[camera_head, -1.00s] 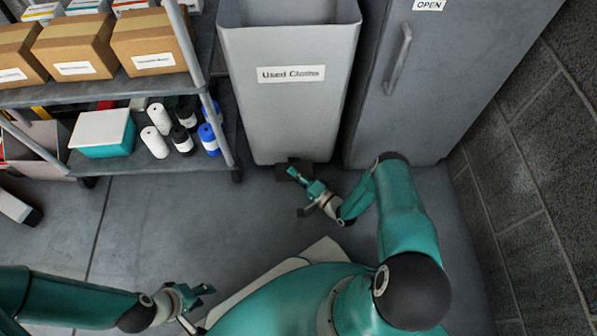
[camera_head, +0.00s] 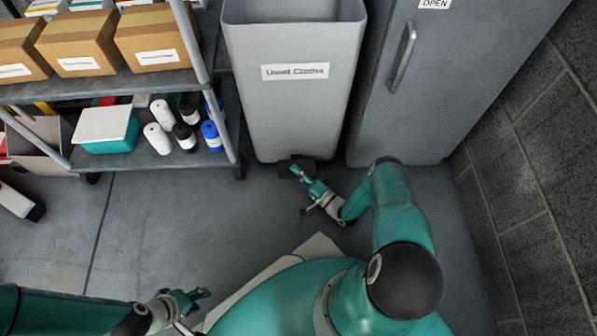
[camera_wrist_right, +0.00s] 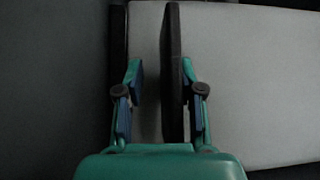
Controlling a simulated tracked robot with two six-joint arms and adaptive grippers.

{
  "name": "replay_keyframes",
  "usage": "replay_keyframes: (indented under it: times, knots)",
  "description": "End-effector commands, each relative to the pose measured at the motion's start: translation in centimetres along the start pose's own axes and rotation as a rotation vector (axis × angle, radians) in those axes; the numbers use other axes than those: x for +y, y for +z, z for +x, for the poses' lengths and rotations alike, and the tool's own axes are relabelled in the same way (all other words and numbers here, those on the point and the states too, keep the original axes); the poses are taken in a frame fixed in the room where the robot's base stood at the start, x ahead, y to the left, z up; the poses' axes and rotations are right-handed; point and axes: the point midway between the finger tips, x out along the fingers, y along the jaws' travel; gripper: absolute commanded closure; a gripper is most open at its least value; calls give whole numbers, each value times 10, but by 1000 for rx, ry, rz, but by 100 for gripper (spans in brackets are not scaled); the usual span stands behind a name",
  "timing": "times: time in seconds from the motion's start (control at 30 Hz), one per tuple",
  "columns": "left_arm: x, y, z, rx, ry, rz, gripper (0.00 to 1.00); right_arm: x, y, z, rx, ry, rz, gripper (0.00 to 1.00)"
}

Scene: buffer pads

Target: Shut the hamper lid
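The grey hamper (camera_head: 297,110), labelled "Used Cloths", stands upright against the back. Its top is cut by the upper edge of the head view; the inside shows, and no lid is in sight. A dark pedal-like foot (camera_head: 322,170) sticks out at its base. My right gripper (camera_head: 294,171) is low at this foot, overlapping it in the head view; contact cannot be told. In the right wrist view its fingers (camera_wrist_right: 161,75) are apart, with a dark upright strip (camera_wrist_right: 172,40) between them. My left gripper (camera_head: 201,297) is far from the hamper, its opening unclear.
A grey shelf cart (camera_head: 225,140) with cardboard boxes (camera_head: 77,45) and bottles stands close left of the hamper. A grey cabinet (camera_head: 450,90) stands close on its right, then a block wall (camera_head: 540,180). The floor (camera_head: 170,220) in front is clear.

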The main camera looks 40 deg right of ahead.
Motion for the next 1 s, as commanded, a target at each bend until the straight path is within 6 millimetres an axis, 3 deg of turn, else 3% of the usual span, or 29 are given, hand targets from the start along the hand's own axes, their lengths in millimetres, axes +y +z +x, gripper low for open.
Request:
replay_keyframes:
  times: [0.33, 0.8, 1.0]
  knots:
    - [0, 0, -1, 0, 0, 0, 62, 0, -1, -14, 2, 0, 0, 62]
    - [0, 0, -1, 0, 0, 0, 62, 1, 0, -101, 4, 2, 2, 62]
    - [0, 0, -1, 0, 0, 0, 62, 1, 0, -119, 0, 1, 1, 62]
